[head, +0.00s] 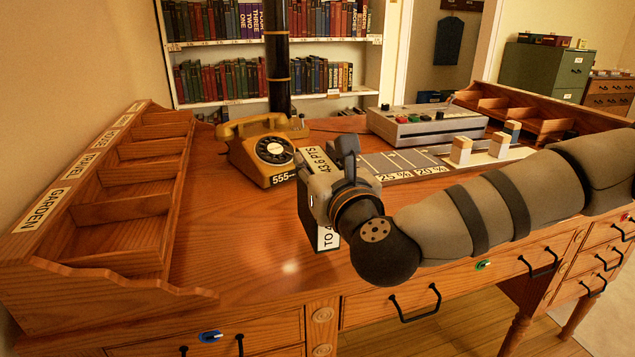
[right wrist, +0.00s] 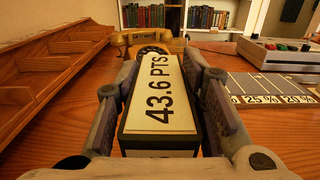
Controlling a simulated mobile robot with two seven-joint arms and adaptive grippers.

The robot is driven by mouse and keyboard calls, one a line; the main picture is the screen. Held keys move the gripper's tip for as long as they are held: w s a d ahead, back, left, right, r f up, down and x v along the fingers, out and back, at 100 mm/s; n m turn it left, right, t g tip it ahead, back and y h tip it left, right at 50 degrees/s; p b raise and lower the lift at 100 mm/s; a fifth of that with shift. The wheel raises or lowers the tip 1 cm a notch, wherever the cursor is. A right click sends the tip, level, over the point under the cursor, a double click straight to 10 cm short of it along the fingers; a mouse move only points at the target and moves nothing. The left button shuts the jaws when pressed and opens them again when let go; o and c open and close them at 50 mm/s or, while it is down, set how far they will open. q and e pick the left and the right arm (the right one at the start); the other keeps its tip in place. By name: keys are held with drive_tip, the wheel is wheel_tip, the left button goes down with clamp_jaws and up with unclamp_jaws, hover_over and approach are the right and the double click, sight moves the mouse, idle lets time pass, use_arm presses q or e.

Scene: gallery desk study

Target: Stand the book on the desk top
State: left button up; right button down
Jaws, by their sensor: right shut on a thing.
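In the right wrist view the book (right wrist: 160,100) lies between the two fingers, one along each side. The book is over the middle front of the wooden desk top (head: 235,235). Its lower end is close to the wood, but I cannot tell whether it touches. The gripper hides part of it in the head view. My left gripper is not in view.
A yellow telephone (head: 262,148) stands just behind the book. A wooden sorting rack (head: 130,262) lines the left side. A grey machine with buttons (head: 425,125) and a marked board (head: 400,163) with small blocks are to the right. The desk's left front is clear.

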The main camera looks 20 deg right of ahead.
wheel_tip(320, 180, down, 3)
drive_tip(key=shift+w+f, duration=0.1)
drive_tip(key=shift+f, duration=0.2)
drive_tip(key=c, duration=1.1)
unclamp_jaws()
drive_tip(key=shift+o, duration=0.2)
drive_tip(key=shift+r, duration=0.1)
